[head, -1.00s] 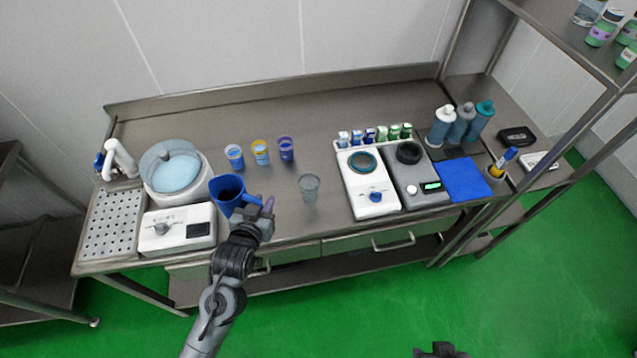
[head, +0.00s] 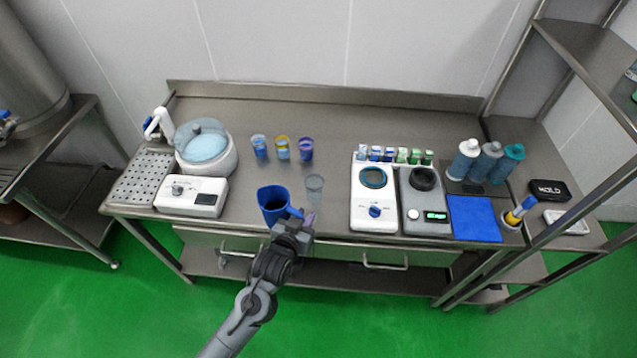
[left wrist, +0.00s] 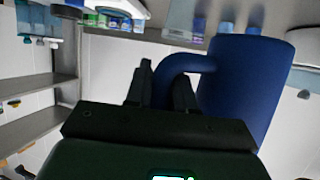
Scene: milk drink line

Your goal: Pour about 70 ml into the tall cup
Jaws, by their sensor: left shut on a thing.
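A dark blue jug (head: 272,203) is upright near the front edge of the steel bench, left of a clear grey tall cup (head: 314,190). My left gripper (head: 297,222) is shut on the jug's handle, at the jug's front right. In the left wrist view the jug (left wrist: 248,85) fills the right side, its handle passing between my fingers (left wrist: 162,88). The jug's inside looks dark, and its liquid level cannot be told. The tall cup stands upright, apart from the jug, and looks empty. My right gripper is not in view.
Three small cups (head: 282,148) stand behind the jug. A lidded round pot (head: 206,148) and a white control box (head: 191,196) are to the left. A white device (head: 374,208) and a grey scale (head: 425,202) stand right of the tall cup. The bench's back middle is clear.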

